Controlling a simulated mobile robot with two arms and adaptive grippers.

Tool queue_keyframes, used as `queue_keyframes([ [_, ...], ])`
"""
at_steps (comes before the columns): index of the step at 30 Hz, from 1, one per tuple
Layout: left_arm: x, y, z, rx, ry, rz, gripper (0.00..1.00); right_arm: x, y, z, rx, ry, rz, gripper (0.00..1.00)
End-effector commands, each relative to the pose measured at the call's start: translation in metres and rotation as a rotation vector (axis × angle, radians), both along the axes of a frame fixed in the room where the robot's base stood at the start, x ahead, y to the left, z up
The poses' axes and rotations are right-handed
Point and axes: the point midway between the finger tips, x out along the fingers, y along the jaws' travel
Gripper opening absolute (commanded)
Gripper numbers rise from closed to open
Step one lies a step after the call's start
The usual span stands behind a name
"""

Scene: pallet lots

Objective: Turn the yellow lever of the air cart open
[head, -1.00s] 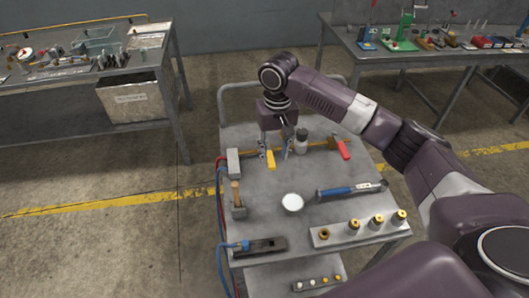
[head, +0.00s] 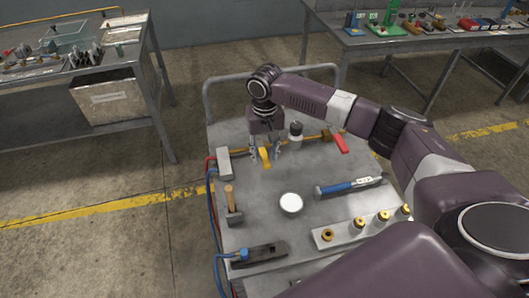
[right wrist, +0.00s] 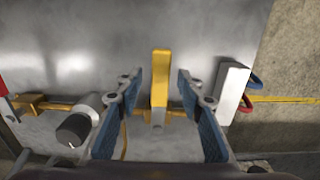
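The yellow lever (head: 264,158) is on the brass pipe at the back of the air cart (head: 250,190). In the right wrist view the lever (right wrist: 160,92) stands upright in the picture, square across the pipe. My right gripper (head: 266,153) is over the lever. In its wrist view the right gripper (right wrist: 159,76) is open, one blue-padded finger on each side of the lever, with gaps visible on both sides. Its height above the lever is hard to tell. My left gripper is not in view.
A red lever (head: 338,142) and a grey-white cylindrical fitting (head: 296,135) are to the right on the pipe line. A grey block (head: 223,163) stands close at left.

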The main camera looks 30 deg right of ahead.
Motion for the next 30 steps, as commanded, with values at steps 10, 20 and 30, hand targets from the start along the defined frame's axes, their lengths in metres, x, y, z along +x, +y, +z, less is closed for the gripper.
queue_keyframes([
  [10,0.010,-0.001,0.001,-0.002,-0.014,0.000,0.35,0.000,0.000,-0.001,0.000,0.000,0.001,0.23],
  [20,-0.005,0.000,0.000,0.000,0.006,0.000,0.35,0.000,0.000,-0.001,0.000,0.000,0.001,0.00],
  [30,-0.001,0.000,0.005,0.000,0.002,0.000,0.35,0.000,0.002,0.001,0.001,0.002,-0.013,0.00],
])
